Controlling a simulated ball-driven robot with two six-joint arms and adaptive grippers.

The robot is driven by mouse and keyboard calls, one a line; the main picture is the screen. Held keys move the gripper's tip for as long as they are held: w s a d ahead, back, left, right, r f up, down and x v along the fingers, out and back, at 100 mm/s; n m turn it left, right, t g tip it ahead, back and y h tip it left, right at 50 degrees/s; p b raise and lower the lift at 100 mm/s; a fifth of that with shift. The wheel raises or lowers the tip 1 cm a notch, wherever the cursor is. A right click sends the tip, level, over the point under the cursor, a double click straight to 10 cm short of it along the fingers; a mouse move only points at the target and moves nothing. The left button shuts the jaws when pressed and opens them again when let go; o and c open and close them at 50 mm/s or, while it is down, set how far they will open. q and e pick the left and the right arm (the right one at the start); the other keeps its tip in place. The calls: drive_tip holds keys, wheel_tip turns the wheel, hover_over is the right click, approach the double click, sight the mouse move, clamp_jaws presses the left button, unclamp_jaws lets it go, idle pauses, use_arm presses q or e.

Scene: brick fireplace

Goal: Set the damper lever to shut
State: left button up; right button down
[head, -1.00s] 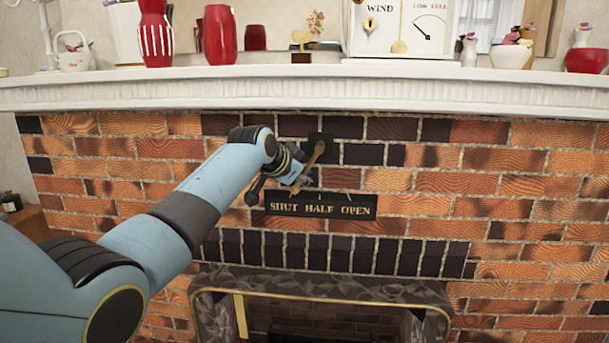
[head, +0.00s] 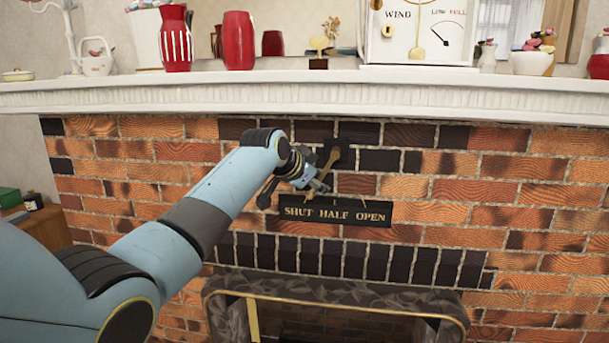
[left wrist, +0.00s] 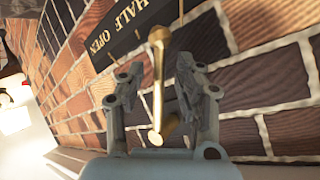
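The brass damper lever (head: 328,162) hangs from a dark plate (head: 336,150) on the brick wall. It slants down and to the left, toward the SHUT side of the black sign (head: 335,212) reading SHUT HALF OPEN. My left gripper (head: 322,186) is at the lever's lower part and hides some of it. In the left wrist view, the gripper (left wrist: 157,80) has its fingers spread on both sides of the lever (left wrist: 158,85), with a visible gap on the left. The lever lies nearer the right finger; I cannot tell if they touch. My right gripper is not in view.
A white mantel (head: 300,95) runs above, holding red vases (head: 239,40), a white dial box (head: 420,32) and small ornaments. The fireplace opening (head: 340,325) is below. The brick wall right of the sign is clear.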

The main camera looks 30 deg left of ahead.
use_arm(q)
drive_tip(key=v, duration=1)
drive_tip(key=shift+s+r, duration=0.2)
drive_tip(key=shift+s, duration=0.15)
drive_tip(key=s+f+n+g, duration=0.1)
drive_tip(key=s+f+g, duration=0.1)
drive_tip(key=s+f, duration=0.8)
drive_tip(key=s+f+g, duration=0.3)
drive_tip(key=s+f, duration=0.1)
drive_tip(key=f, duration=1.3)
drive_tip(key=s+f+n+g, duration=0.1)
drive_tip(key=s+f+g, duration=0.1)
drive_tip(key=s+f, duration=0.8)
drive_tip(key=s+f+n+g, duration=0.1)
drive_tip(key=s+f, duration=0.7)
drive_tip(key=s, duration=0.4)
drive_tip(key=s+f+n+g+y+b, duration=0.1)
drive_tip(key=s+f+n, duration=0.1)
drive_tip(key=s+f, duration=0.6)
drive_tip(key=s+a+f+n+g, duration=0.1)
drive_tip(key=s+f, duration=0.7)
drive_tip(key=s, duration=0.8)
drive_tip(key=shift+s+f+g+y, duration=0.35)
drive_tip(key=shift+g+y, duration=0.05)
